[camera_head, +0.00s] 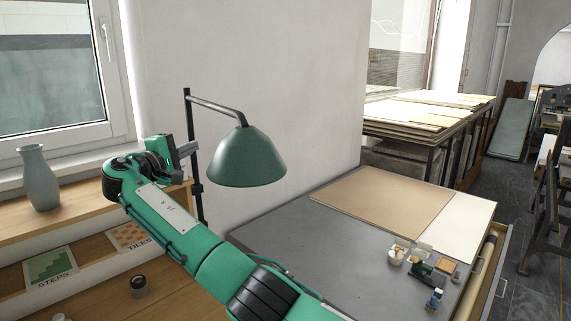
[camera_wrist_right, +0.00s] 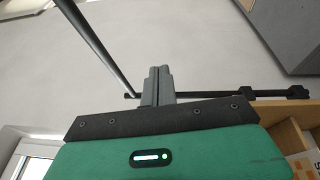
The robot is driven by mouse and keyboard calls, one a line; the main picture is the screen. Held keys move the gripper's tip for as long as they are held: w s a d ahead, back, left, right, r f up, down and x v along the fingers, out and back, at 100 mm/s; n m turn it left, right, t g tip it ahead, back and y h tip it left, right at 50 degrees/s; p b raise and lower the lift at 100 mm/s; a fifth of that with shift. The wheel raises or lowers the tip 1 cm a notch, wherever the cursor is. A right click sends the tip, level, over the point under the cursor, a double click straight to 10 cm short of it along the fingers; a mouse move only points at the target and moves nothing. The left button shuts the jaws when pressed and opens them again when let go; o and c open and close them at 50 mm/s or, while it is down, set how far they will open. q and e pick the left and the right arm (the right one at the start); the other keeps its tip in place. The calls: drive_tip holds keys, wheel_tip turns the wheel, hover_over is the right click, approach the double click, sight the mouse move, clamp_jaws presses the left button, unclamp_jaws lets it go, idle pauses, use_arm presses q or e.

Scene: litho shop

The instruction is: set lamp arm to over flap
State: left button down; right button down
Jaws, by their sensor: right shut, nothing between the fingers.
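The lamp has a green dome shade (camera_head: 247,160) on a dark lamp arm (camera_head: 215,107), which runs right from the top of an upright black post (camera_head: 188,115). My right gripper (camera_head: 188,149) is beside the post, below the lamp arm and left of the shade. Its grey fingers (camera_wrist_right: 157,85) are shut and empty. In the right wrist view the lamp arm (camera_wrist_right: 95,45) slants down towards the fingers and the post (camera_wrist_right: 225,95) runs sideways behind them. I cannot tell whether the fingers touch the post. My left gripper is not in view. No flap is clearly identifiable.
A grey vase (camera_head: 39,178) stands on the wooden ledge by the window. Cards and a small dark jar (camera_head: 139,286) are on the wooden unit below. A grey table (camera_head: 290,235) at right bears a tan board (camera_head: 385,208) and several small items. A drawer is open at its right.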

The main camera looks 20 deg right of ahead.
drive_tip(key=w+d+f+n+t+y, duration=0.1)
drive_tip(key=w+d+f+n+t, duration=0.15)
drive_tip(key=d, duration=0.45)
drive_tip(key=w+d+f+n+t+y, duration=0.1)
drive_tip(key=w+d+f+n, duration=0.25)
drive_tip(key=d, duration=0.35)
drive_tip(key=s+d+n+t+y+b, duration=0.2)
drive_tip(key=d+n+t+y, duration=0.55)
drive_tip(key=d, duration=0.95)
drive_tip(key=s+d+r+n+y+b, duration=0.1)
drive_tip(key=s+d+n+y, duration=0.2)
drive_tip(key=s+n+y, duration=0.5)
drive_tip(key=s+d+r+n+y+b, duration=0.1)
drive_tip(key=s+d+r+n+y, duration=0.2)
drive_tip(key=n, duration=0.9)
drive_tip(key=s+a+f+n+g+y, duration=0.1)
drive_tip(key=s+f+n+g+y, duration=0.1)
drive_tip(key=s+n+g+y, duration=0.45)
drive_tip(key=s+a+f+n+g+y, duration=0.15)
drive_tip(key=s+n+g, duration=0.25)
drive_tip(key=s+n, duration=0.65)
drive_tip(key=w+a+r+n+p, duration=0.1)
drive_tip(key=w+a+r+p, duration=0.2)
drive_tip(key=w+a+p, duration=0.4)
drive_tip(key=shift+w+a+p, duration=0.4)
drive_tip(key=shift+a+p, duration=0.6)
drive_tip(key=shift+a, duration=1.4)
